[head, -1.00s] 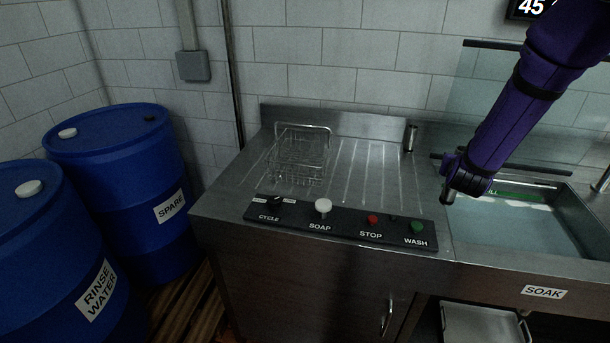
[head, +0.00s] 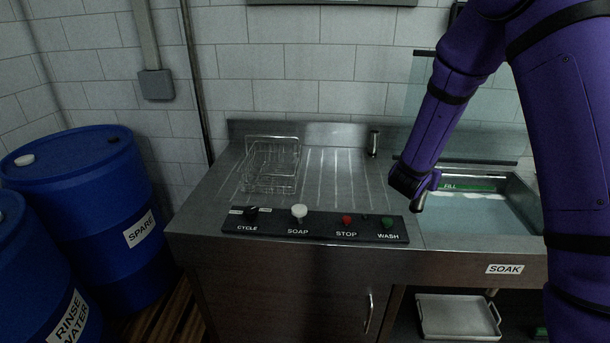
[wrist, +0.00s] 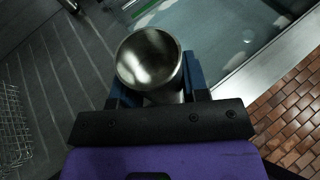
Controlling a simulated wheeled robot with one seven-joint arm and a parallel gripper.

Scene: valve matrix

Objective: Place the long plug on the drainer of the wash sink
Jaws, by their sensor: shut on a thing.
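My gripper (head: 418,188) is shut on a grey steel cylinder, the long plug (head: 427,192), which hangs tilted above the border between the drainer and the basin. In the wrist view the plug's round end (wrist: 149,60) faces the camera between the blue fingers of my gripper (wrist: 158,82); its full length is hidden. The ribbed steel drainer (head: 335,185) lies to the left of the gripper. It also shows in the wrist view (wrist: 65,85).
A wire basket (head: 270,168) stands on the drainer's left. A small steel cylinder (head: 374,143) stands at its back right. The control panel (head: 320,228) runs along the front edge. The water-filled soak basin (head: 480,208) is at right. The drainer's middle is clear.

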